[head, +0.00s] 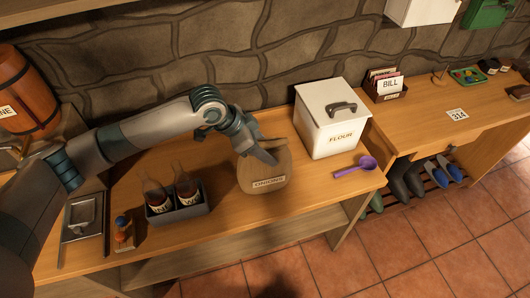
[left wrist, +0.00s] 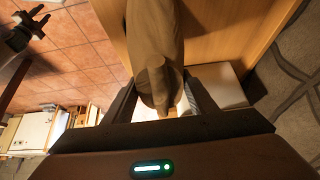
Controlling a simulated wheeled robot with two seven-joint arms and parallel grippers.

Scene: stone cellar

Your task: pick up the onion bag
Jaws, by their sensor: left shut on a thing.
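The onion bag (head: 264,176) is a brown sack with an ONIONS label, upright on the wooden bench in the head view, between the bottle caddy and the flour bin. My left gripper (head: 258,152) is at the top of the bag, and the arm hides part of it. In the left wrist view the bag (left wrist: 155,45) fills the upper middle, and its bunched neck sits between the two fingers of my left gripper (left wrist: 160,100), which is shut on it. I cannot tell whether the bag still touches the bench.
A white flour bin (head: 330,122) stands close to the bag's right, with a purple scoop (head: 355,166) in front of it. A grey caddy (head: 180,208) with two bottles stands to the left. The bench front edge is near the bag; the stone wall is behind.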

